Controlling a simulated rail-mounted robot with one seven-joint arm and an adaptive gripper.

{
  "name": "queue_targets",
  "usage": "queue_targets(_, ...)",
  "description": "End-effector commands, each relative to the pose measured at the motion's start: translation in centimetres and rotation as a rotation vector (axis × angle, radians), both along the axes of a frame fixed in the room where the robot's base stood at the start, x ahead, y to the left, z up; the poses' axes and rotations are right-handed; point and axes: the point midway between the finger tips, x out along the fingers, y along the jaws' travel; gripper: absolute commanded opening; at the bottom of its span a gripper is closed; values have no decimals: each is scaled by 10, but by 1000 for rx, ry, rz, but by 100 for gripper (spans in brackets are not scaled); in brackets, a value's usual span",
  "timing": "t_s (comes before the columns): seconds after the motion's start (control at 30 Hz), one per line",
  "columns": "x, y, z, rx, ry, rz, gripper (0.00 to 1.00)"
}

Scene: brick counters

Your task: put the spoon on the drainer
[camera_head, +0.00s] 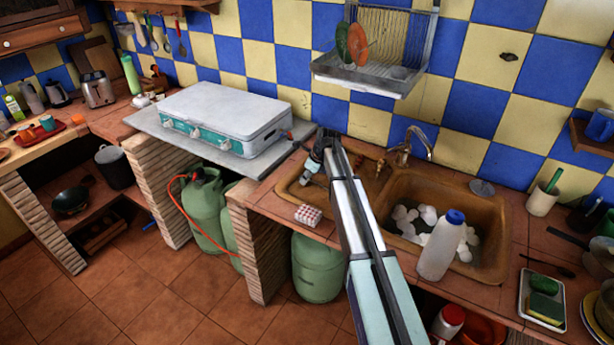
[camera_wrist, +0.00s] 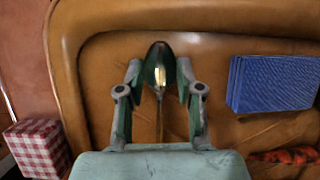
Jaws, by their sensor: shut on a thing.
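The spoon (camera_wrist: 160,60) shows in the wrist view with its shiny bowl between and just beyond my fingertips and its thin handle running back toward my palm. My gripper (camera_wrist: 160,78) is shut on it. In the head view my gripper (camera_head: 318,160) is over the left sink basin (camera_head: 287,187), partly covered by my arm, and I cannot make out the spoon there. The wire drainer (camera_head: 400,72) hangs on the tiled wall above and behind my gripper. It holds a green plate (camera_head: 342,42) and an orange plate (camera_head: 358,45).
A faucet (camera_head: 410,145) stands behind the sink, right of my gripper. A white bottle (camera_head: 440,246) stands by the right basin. A checkered box (camera_head: 308,215) is on the front edge. A blue block (camera_wrist: 272,83) lies in the left basin. A camp stove (camera_head: 220,118) is at left.

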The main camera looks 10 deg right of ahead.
Motion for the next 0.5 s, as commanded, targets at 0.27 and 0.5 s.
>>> queue_targets(0.27, 0, 0, -3, 0, 0, 0, 39)
queue_targets(0.5, 0, 0, -2, 0, 0, 0, 61)
